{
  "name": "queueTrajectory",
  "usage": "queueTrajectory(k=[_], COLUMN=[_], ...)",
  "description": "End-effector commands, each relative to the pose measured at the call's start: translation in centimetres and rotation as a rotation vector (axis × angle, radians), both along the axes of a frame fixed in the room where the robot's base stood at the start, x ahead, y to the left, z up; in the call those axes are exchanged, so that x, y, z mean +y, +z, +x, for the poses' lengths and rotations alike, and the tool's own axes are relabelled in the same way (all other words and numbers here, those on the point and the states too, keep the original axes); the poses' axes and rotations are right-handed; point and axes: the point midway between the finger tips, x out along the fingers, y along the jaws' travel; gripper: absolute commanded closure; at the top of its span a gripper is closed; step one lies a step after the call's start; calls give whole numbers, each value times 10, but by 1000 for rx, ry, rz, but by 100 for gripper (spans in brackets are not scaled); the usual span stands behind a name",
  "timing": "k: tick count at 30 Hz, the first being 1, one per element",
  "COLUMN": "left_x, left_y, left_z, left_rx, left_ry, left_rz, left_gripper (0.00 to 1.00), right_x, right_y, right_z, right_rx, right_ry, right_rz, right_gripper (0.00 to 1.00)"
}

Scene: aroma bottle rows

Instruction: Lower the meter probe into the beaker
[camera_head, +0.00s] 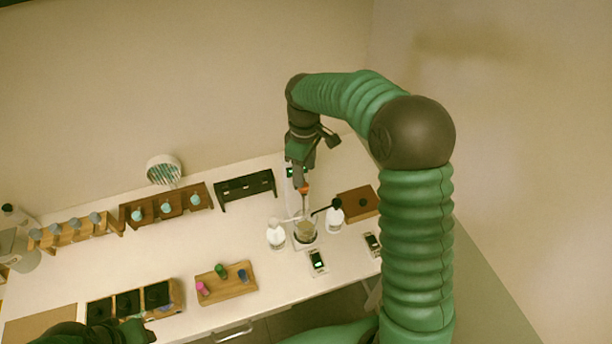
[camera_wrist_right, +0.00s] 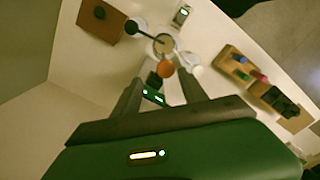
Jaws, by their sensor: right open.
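The meter probe (camera_head: 305,198) has an orange cap and a slim stem that points down into or just over the glass beaker (camera_head: 305,231); its tip is hard to make out. In the right wrist view the orange cap (camera_wrist_right: 165,69) lies in line with the beaker (camera_wrist_right: 163,45). My right gripper (camera_head: 303,183) is above the beaker at the probe's cap. In the wrist view its fingers (camera_wrist_right: 160,78) are apart on either side of the cap. My left gripper (camera_head: 137,330) is at the lower left, mostly hidden.
White bottles (camera_head: 276,236) (camera_head: 335,217) flank the beaker closely, and a dark arm (camera_head: 322,209) reaches over it. A small device (camera_head: 318,262) stands in front. A wooden tray with small vials (camera_head: 228,284) is left of it. A black rack (camera_head: 245,188) stands behind.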

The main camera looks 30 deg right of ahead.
Motion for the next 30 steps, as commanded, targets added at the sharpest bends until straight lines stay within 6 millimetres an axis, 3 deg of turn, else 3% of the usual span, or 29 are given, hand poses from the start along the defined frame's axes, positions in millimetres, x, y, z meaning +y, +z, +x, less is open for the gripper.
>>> queueTrajectory(k=[7, 16, 27, 30], left_x=[0, 0, 0, 0], left_y=[11, 11, 11, 11], left_z=[0, 0, 0, 0], left_rx=[0, 0, 0, 0], left_ry=[1, 1, 1, 1], left_rz=[0, 0, 0, 0], left_gripper=[64, 64, 64, 64], right_x=[-2, -7, -4, -4], right_y=[-39, -46, -44, -44], right_z=[-3, -1, -1, 0], right_rx=[1, -1, -5, -5], right_ry=[0, -2, -1, -1], right_rz=[2, 4, -2, 0], right_gripper=[50, 50, 97, 100])
